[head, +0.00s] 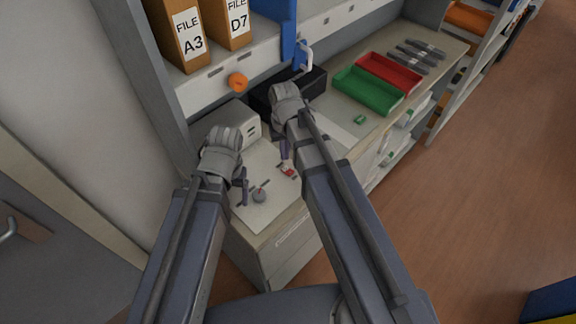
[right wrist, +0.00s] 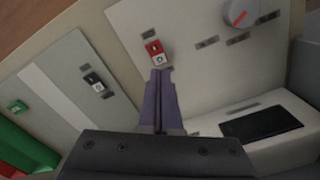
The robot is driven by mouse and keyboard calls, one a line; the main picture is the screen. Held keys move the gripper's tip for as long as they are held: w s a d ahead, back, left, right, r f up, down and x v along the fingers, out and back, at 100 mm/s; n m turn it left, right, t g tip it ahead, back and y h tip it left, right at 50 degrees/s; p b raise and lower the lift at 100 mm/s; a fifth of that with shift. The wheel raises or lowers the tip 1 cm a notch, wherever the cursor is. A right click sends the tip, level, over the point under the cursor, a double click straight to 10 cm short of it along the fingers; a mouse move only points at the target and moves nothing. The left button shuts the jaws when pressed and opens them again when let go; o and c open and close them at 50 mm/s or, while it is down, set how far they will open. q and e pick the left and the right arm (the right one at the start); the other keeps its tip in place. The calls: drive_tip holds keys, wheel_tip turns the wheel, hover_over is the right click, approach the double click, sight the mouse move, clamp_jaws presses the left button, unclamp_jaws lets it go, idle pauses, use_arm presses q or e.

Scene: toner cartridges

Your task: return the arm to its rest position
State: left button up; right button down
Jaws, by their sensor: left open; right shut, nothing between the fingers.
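My right gripper (head: 285,158) reaches down over the white sheet on the counter; its arm comes in from the right. In the right wrist view its purple fingers (right wrist: 160,75) are together, with nothing between them. My left gripper (head: 244,188) is open and points down over the left part of the sheet, near a round grey knob (head: 259,196).
A grey device (head: 228,118) and a black box (head: 300,88) stand behind the grippers. A green tray (head: 366,92) and a red tray (head: 390,72) sit on the right, with dark cartridge-like pieces (head: 420,55) beyond. File boxes (head: 178,32) stand on the shelf above.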

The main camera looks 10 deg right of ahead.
wheel_tip(320, 180, up, 2)
drive_tip(key=shift+p, duration=0.7)
drive_tip(key=s+a+n, duration=0.1)
drive_tip(key=s, duration=0.3)
drive_tip(key=s+a+n+b, duration=0.1)
drive_tip(key=s+a, duration=0.1)
drive_tip(key=s, duration=0.2)
drive_tip(key=s+a+f+n+h, duration=0.1)
drive_tip(key=s+a, duration=0.1)
drive_tip(key=s, duration=0.2)
drive_tip(key=shift+f, duration=0.1)
